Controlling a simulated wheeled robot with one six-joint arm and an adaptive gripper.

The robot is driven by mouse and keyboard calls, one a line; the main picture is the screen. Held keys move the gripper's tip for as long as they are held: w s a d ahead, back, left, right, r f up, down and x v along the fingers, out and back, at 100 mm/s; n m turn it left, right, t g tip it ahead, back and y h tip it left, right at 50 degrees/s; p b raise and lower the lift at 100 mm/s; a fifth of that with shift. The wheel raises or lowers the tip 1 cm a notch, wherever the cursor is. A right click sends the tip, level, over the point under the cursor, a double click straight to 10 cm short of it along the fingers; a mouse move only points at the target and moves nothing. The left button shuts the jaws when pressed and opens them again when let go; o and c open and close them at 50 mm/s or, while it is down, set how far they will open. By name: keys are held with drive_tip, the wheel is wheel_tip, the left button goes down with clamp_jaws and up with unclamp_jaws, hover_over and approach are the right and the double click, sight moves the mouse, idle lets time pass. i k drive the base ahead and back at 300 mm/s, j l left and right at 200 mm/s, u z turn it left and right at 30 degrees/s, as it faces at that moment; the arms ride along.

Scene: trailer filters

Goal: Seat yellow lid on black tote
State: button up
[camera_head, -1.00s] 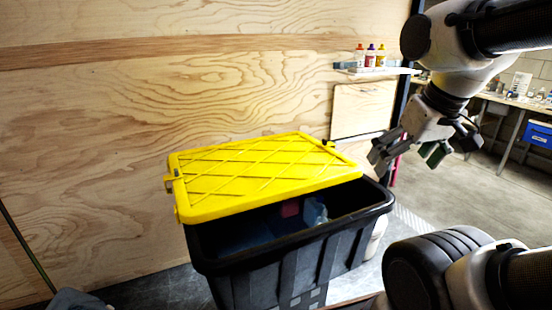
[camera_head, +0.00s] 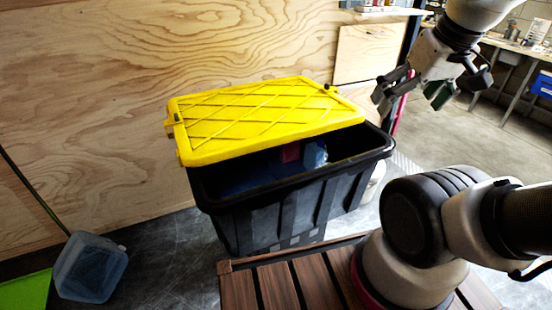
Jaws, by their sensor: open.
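The yellow lid (camera_head: 262,117) lies skewed on top of the black tote (camera_head: 285,207). It covers the back and left of the opening, and its front edge sits back from the tote's front rim. A dark gap shows along the front and right, with blue and reddish things inside. A latch shows at the lid's left edge. My gripper (camera_head: 408,104) is open and empty, to the right of the lid and above the tote's back right corner, apart from both. The tote's far rim is hidden under the lid.
A plywood wall (camera_head: 90,100) stands behind the tote. A slatted wooden platform (camera_head: 270,287) is in front. A translucent blue bin (camera_head: 90,267) and a green panel (camera_head: 25,291) lie at lower left. A workbench (camera_head: 510,55) stands at far right.

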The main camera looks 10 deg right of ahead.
sight(219, 125)
drive_tip(key=i+l+u, duration=0.2)
drive_tip(key=l, duration=0.55)
drive_tip(key=l+u, duration=0.2)
drive_tip(key=l, duration=0.5)
drive_tip(key=i+l+u, duration=0.15)
drive_tip(key=l+u, duration=0.25)
drive_tip(key=l, duration=0.55)
drive_tip(key=l+u, duration=0.4)
drive_tip(key=l, duration=0.55)
drive_tip(key=l+u, duration=0.4)
drive_tip(key=l, duration=0.6)
drive_tip(key=k, duration=0.05)
